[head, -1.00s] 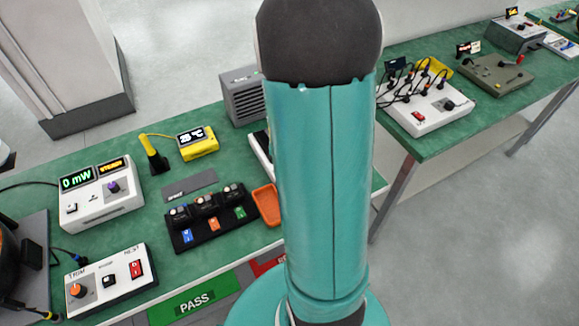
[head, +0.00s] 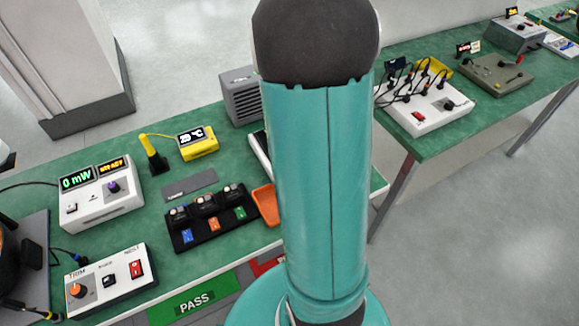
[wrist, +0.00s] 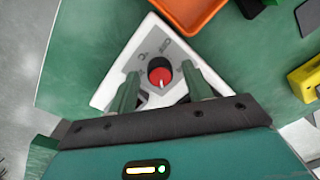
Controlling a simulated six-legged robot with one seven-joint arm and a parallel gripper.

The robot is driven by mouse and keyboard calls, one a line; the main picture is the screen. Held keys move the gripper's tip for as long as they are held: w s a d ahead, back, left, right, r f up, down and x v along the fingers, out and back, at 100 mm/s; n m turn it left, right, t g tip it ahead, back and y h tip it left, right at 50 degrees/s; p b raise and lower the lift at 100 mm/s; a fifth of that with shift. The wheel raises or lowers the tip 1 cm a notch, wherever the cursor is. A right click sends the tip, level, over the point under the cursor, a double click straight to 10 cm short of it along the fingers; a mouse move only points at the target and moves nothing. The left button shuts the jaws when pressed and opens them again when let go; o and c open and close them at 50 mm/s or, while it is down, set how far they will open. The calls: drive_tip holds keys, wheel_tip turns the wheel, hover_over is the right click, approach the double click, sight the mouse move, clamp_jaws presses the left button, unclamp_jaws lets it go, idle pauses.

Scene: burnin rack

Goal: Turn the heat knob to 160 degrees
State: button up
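A red round knob (wrist: 160,78) sits on a white panel (wrist: 115,95) in the wrist view. A pale pointer line shows on the knob's lower part. The panel's printed marks are too blurred to read. My gripper (wrist: 160,71) is open, one green finger on each side of the knob, with visible gaps between fingers and knob. In the head view my arm hides the knob and gripper; only an edge of a white unit (head: 259,154) shows beside the arm. A yellow temperature display (head: 198,144) shows a small number in °C, perhaps 20.
An orange tray (wrist: 190,10) lies close beyond the panel; it also shows in the head view (head: 266,206). A grey vented box (head: 241,96) stands behind. A black holder (head: 210,226), a meter box (head: 100,196) and a trim box (head: 110,282) stand to the left.

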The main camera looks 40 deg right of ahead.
wheel_tip(320, 180, up, 14)
drive_tip(key=shift+s+d, duration=0.2)
drive_tip(key=shift+s, duration=0.1)
idle(0.4)
drive_tip(key=shift+f, duration=0.1)
drive_tip(key=s+a+r+n+t, duration=0.2)
drive_tip(key=a+r+n, duration=0.3)
drive_tip(key=a, duration=0.6)
drive_tip(key=s+a+r+n+t, duration=0.2)
drive_tip(key=a+r+n, duration=0.3)
drive_tip(key=a, duration=0.7)
drive_tip(key=shift+s+a+r+n+t, duration=0.2)
drive_tip(key=shift+r+n+t, duration=0.1)
drive_tip(key=shift+r+t, duration=0.25)
